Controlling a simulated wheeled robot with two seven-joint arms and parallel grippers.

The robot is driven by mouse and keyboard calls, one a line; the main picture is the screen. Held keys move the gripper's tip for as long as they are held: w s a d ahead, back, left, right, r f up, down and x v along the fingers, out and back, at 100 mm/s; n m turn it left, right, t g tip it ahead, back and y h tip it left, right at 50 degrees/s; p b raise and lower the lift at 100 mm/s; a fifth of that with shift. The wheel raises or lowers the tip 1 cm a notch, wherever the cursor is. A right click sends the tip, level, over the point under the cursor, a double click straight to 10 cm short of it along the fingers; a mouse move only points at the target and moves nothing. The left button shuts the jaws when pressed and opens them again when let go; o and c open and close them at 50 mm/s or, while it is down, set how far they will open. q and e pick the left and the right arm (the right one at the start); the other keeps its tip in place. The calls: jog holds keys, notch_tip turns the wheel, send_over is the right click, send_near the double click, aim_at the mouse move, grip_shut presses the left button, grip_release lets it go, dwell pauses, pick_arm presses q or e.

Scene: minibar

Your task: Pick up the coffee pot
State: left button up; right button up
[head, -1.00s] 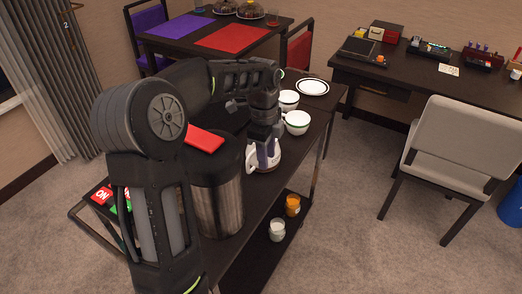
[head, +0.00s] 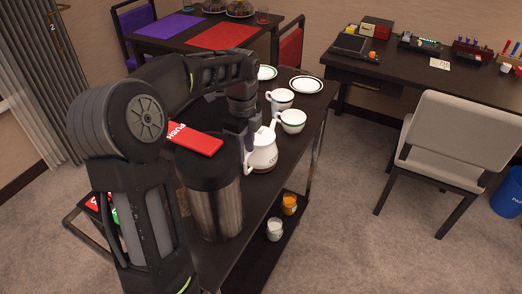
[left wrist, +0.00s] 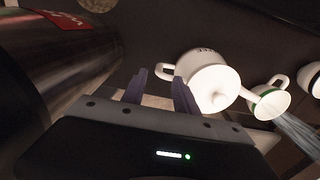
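The coffee pot (head: 263,153) is white with a lid, spout and side handle. It stands upright on the dark cart, and in the left wrist view (left wrist: 213,80) its handle points towards my fingers. My left gripper (head: 247,143) is at the handle side of the pot. Its two fingers are apart with a gap between them in the left wrist view (left wrist: 160,82), and the handle appears just beyond the fingertips. I cannot tell whether a finger touches it. My right gripper is out of view.
A metal dispenser (head: 215,200) with a red PUSH top stands close to the left of the pot. White cups (head: 291,121) and a plate (head: 306,85) are behind it on the cart (head: 262,195). Two jars sit on the lower shelf. A chair (head: 455,140) stands at the right.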

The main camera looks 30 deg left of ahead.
pick_arm(q)
jog(key=shift+f, duration=2.6)
jog(key=shift+c, duration=0.2)
grip_shut()
jog(key=shift+s, duration=0.1)
